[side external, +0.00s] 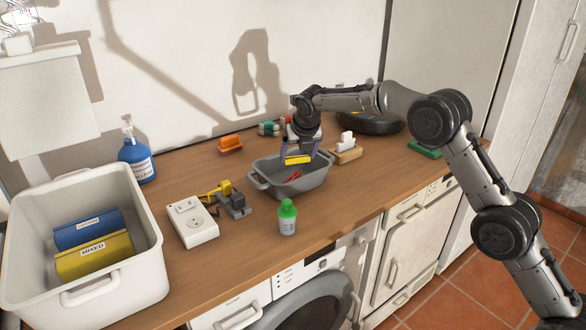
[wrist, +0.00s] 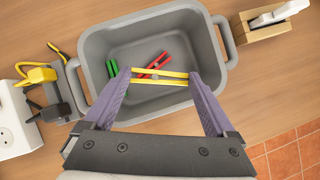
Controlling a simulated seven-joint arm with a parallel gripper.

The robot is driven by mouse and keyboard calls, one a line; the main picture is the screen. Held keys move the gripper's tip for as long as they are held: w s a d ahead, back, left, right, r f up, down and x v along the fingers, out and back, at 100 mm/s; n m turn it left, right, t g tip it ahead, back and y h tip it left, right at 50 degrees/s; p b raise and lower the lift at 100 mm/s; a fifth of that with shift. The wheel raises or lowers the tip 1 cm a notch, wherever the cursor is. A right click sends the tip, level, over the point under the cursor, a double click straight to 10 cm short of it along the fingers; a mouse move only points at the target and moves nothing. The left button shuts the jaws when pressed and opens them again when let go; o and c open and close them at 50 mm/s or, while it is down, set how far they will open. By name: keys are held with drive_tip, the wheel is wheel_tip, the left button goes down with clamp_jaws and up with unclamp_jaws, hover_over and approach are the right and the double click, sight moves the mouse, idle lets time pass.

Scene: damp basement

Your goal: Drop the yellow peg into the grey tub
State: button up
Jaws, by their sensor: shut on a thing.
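The yellow peg (side external: 297,159) is held crosswise between the fingertips of my gripper (side external: 301,153). In the wrist view, the yellow peg (wrist: 160,82) spans both purple fingers of my gripper (wrist: 159,78), which is shut on its ends. The grey tub (side external: 262,182) sits on the wooden counter, and the peg is over its opening. The wrist view shows the tub (wrist: 93,48) around and beneath the peg. A red peg (wrist: 156,62) and a green peg (wrist: 112,69) lie on the tub floor.
Left of the tub are a yellow plug (side external: 220,190) and a white socket box (side external: 193,222). A green-capped bottle (side external: 287,217) stands in front. A wooden block with a white piece (side external: 346,153) stands right. A large white bin (side external: 140,225) is far left.

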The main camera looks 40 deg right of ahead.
sight(293, 159)
drive_tip(key=shift+w+f, duration=1.2)
drive_tip(key=shift+f, duration=1.7)
drive_tip(key=shift+f, duration=0.25)
drive_tip(key=o, duration=1)
drive_tip(key=shift+c, duration=0.2)
drive_tip(key=shift+r, duration=0.3)
drive_tip(key=v, duration=1.2)
